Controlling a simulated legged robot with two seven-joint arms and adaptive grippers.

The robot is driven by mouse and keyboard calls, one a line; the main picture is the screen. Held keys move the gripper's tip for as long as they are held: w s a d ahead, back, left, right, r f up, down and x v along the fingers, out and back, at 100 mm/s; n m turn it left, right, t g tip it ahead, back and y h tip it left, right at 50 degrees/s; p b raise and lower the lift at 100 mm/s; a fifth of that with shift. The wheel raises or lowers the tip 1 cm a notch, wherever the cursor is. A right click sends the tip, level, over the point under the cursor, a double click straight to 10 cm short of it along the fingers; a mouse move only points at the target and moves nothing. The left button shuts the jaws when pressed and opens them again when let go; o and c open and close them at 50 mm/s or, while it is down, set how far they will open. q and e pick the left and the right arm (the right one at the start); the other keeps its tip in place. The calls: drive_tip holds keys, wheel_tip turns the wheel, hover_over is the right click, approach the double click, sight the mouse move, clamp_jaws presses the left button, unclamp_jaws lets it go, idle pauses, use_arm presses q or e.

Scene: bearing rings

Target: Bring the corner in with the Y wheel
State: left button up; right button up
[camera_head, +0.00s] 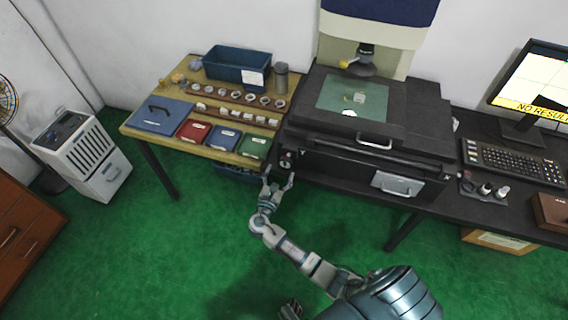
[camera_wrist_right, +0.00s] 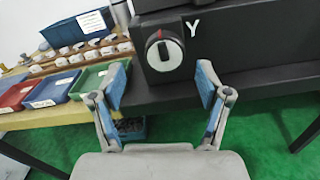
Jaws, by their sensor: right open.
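The Y wheel (camera_wrist_right: 163,52) is a round knob with a pale face and a red mark, on the dark front of the machine, with a white letter Y beside it. In the head view the wheel (camera_head: 286,160) is small, at the machine's left front. My right gripper (camera_wrist_right: 161,88) is open, its two blue-padded fingers apart on either side below the wheel, not touching it. It also shows in the head view (camera_head: 279,183), just in front of the wheel. A small pale part (camera_head: 358,97) lies on the machine's green stage (camera_head: 340,88).
A wooden table (camera_head: 181,77) left of the machine carries trays, ring rows and a blue bin (camera_head: 237,68). A monitor (camera_head: 540,85) reads "NO RESULT" in part, above a keyboard (camera_head: 512,162). The machine's front has a handle (camera_head: 374,144). The green floor in front is clear.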

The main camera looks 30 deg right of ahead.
sight(284, 165)
drive_tip(key=x, duration=0.5)
drive_tip(key=shift+s+d+f, duration=0.1)
drive_tip(key=shift+d, duration=0.25)
drive_tip(key=shift+d+f, duration=0.1)
drive_tip(key=shift+d, duration=0.35)
drive_tip(key=shift+a, duration=0.6)
drive_tip(key=c, duration=1.2)
use_arm(q)
drive_tip(key=shift+w+d+r, duration=0.1)
drive_tip(key=shift+d+r, duration=0.05)
drive_tip(key=shift+r, duration=0.55)
use_arm(e)
drive_tip(key=shift+o, duration=0.2)
drive_tip(key=shift+r, duration=0.25)
